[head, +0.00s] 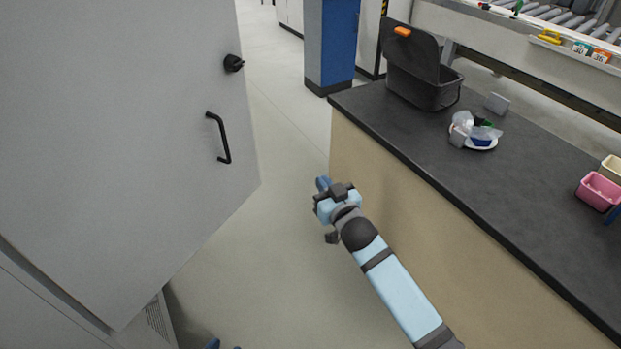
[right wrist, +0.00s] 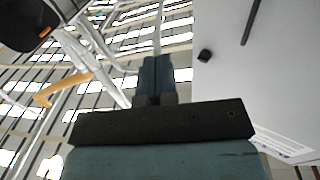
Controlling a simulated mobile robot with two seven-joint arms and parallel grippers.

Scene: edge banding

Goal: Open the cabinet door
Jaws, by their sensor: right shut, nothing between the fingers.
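The grey cabinet door (head: 120,120) fills the left of the head view and stands swung out, its free edge to the right. It has a black bar handle (head: 220,138) and a black knob (head: 234,63) above it. My right gripper (head: 322,184) is right of the door, apart from the handle, shut and empty. In the right wrist view its blue fingers (right wrist: 157,80) are together; the door (right wrist: 275,80), handle (right wrist: 251,20) and knob (right wrist: 205,56) show to the right. Two small blue tips at the head view's bottom edge may be my left gripper; its jaws are unclear.
A dark-topped counter (head: 400,140) stands on the right, close to my right arm. It holds an open black toolbox (head: 425,90), a plate with small items (head: 474,132) and a pink bin (head: 598,192). Bare floor (head: 285,125) lies between door and counter. A blue-sided column (head: 338,42) stands behind.

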